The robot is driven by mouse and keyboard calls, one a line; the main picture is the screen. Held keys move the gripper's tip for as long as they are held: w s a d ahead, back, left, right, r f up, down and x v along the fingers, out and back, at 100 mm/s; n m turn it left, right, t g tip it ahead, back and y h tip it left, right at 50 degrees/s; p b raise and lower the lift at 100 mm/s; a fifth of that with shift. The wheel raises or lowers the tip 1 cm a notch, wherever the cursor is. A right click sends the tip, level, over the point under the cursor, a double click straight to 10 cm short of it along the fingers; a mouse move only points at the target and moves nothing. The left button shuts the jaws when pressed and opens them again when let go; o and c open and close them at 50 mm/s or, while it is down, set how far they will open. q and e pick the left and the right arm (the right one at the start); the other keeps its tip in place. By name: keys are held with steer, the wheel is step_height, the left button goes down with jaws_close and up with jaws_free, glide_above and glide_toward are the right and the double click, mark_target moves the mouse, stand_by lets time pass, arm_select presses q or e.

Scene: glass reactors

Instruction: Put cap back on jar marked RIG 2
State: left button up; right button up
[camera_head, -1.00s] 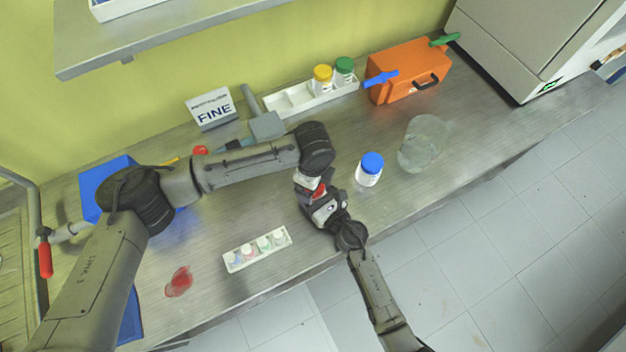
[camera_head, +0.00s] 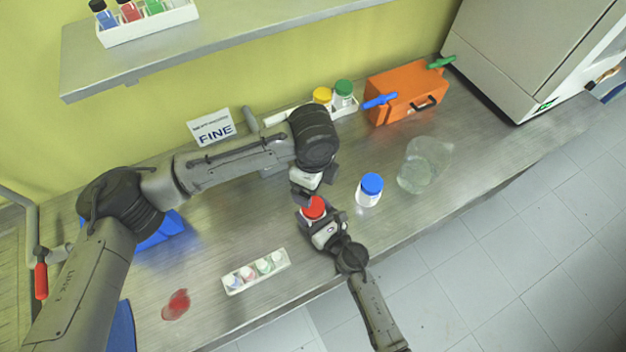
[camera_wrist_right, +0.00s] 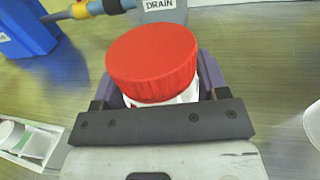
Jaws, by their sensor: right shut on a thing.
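My right gripper (camera_head: 318,222) is shut on a white jar with a red cap (camera_head: 314,207). In the right wrist view the red cap (camera_wrist_right: 152,62) sits on top of the white jar (camera_wrist_right: 160,101), with a finger on each side. I cannot tell whether the cap is screwed tight. No marking on the jar is readable. My left gripper (camera_head: 303,195) is just above the red cap in the head view, beside it; its fingers are too small and dark to tell open from shut.
A blue-capped jar (camera_head: 369,190) stands right of the grippers, with a clear glass vessel (camera_head: 424,165) beyond. A white vial rack (camera_head: 256,271) and a red patch (camera_head: 176,304) are at front left. An orange case (camera_head: 405,92) stands at the back. Bench between rack and blue-capped jar is partly free.

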steer(key=o, duration=1.8)
steer(key=b+v, duration=0.1)
steer(key=v, duration=1.2)
steer(key=shift+s+d, duration=0.3)
